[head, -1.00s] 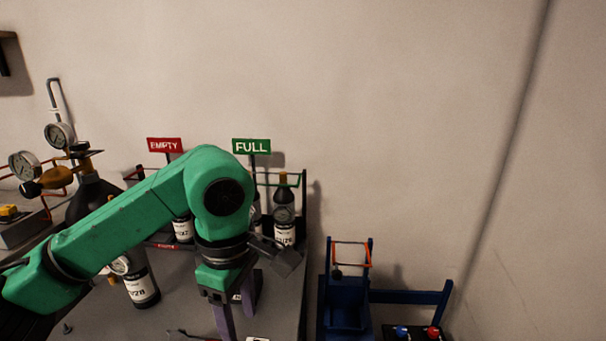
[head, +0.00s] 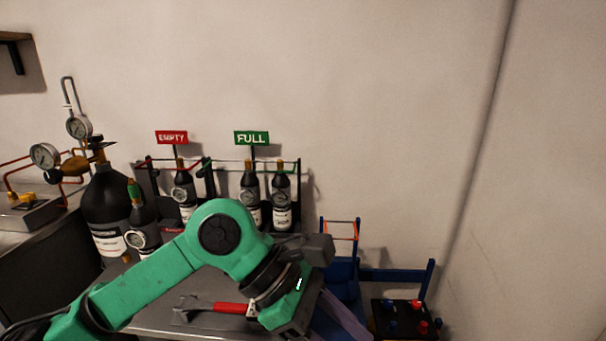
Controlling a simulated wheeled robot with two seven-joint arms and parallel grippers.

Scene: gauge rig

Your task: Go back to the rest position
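My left arm comes in from the left, green and bent at the elbow. My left gripper (head: 343,320) hangs at the bench's right edge, its purple fingers running toward the bottom of the picture. The fingers overlap and their tips are cut off or hidden, so their gap and anything between them cannot be judged. My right gripper is not in view.
A rack (head: 299,190) holds dark bottles under an EMPTY sign (head: 171,137) and a FULL sign (head: 251,138). A large black cylinder (head: 104,208) and a smaller bottle (head: 143,230) stand left. A red-handled tool (head: 228,308) lies on the bench. A blue frame (head: 397,273) stands right.

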